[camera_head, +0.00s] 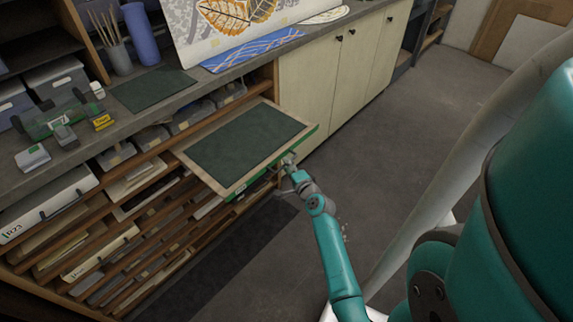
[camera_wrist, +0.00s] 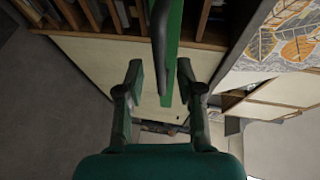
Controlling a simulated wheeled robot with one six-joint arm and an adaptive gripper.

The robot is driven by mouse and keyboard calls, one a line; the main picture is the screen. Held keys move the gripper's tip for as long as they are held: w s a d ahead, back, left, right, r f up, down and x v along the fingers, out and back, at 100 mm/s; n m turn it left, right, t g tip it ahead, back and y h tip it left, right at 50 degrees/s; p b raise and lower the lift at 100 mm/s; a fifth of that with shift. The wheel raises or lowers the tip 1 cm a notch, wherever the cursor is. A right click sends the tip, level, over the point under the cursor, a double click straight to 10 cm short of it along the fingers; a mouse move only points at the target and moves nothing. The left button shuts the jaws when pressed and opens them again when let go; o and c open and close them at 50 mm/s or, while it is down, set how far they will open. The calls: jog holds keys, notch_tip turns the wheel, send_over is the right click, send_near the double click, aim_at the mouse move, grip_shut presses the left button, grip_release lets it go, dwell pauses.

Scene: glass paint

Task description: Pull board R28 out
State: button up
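A board (camera_head: 181,152) with a dark green top, pale wooden rim and green front edge sticks well out of the rack below the counter. No label is readable on it, so I cannot tell whether it is R28. My gripper (camera_head: 289,165) is at the right part of its front edge. In the wrist view, the green front (camera_wrist: 173,45) and a dark handle (camera_wrist: 162,45) run down between the two fingers of my gripper (camera_wrist: 161,78). The fingers are apart, with visible gaps beside the handle; I see no clamping.
The rack (camera_head: 130,235) holds several other boards, one labelled R23 (camera_head: 45,208). Cream cabinet doors (camera_head: 308,95) stand just right of the board. The counter (camera_head: 75,165) above carries tools, a blue vase (camera_head: 141,35) and a dark mat (camera_head: 152,88). The floor (camera_head: 400,135) in front is clear.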

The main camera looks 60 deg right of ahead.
jog(key=v, duration=1)
dwell(0.3)
jog(key=s+a+f+n+y, duration=0.1)
jog(key=s+a+n+y, duration=0.3)
jog(key=a, duration=0.8)
jog(key=s+a+n+h, duration=0.15)
jog(key=a+n, duration=0.35)
jog(key=a, duration=0.7)
jog(key=s+a+r+n+t+y, duration=0.1)
jog(key=s+a+r+n+y, duration=0.6)
jog(key=s+a+r+n, duration=0.6)
jog(key=s+a+n, duration=0.1)
jog(key=s+n, duration=0.1)
jog(key=shift+s+r+t, duration=0.15)
jog(key=shift+s+t, duration=0.1)
jog(key=shift+t, duration=0.15)
jog(key=shift+d, duration=0.1)
